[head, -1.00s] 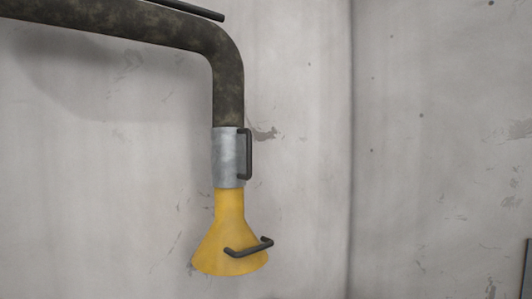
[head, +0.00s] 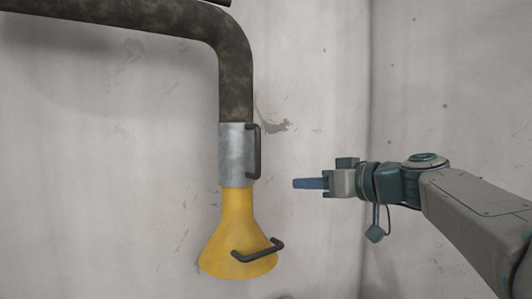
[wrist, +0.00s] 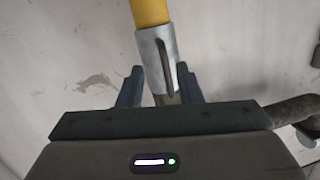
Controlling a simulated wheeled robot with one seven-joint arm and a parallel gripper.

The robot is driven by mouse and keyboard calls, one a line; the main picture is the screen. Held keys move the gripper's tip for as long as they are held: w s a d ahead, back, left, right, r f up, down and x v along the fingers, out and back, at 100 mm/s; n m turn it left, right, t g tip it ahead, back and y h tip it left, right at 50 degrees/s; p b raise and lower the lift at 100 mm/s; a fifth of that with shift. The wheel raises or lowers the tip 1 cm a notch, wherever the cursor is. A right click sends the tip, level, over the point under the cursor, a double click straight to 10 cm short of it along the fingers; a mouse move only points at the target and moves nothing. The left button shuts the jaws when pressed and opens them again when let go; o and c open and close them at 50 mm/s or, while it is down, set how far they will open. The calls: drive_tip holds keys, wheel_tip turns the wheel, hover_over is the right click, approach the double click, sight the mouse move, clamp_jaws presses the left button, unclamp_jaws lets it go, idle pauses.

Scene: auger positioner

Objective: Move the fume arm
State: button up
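The fume arm's dark mottled duct (head: 236,80) bends down from the upper left in the head view. Below it are a grey metal collar (head: 233,160) with a black upright handle (head: 256,150) and a yellow hood (head: 236,225) with a black bar handle (head: 258,250). My gripper (head: 308,183) is right of the collar in the picture, apart from it, with blue fingers pointing left. In the wrist view my gripper's fingers (wrist: 158,86) are spread with nothing held. The collar (wrist: 148,45), its handle (wrist: 164,65) and the yellow hood (wrist: 149,12) show beyond them, hood uppermost.
A pale, scuffed wall (head: 110,190) stands behind the fume arm, with a corner to the right of the hood. A dark bar (head: 219,2) shows at the top edge. The space between my gripper and the collar looks clear.

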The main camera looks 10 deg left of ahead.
drive_tip(key=n+y, duration=0.2)
approach(260, 151)
drive_tip(key=v, duration=0.3)
drive_tip(key=shift+t, duration=0.3)
drive_tip(key=p+x, duration=0.6)
drive_tip(key=x, duration=0.7)
drive_tip(key=shift+a, duration=0.4)
drive_tip(key=shift+f, duration=0.1)
clamp_jaws()
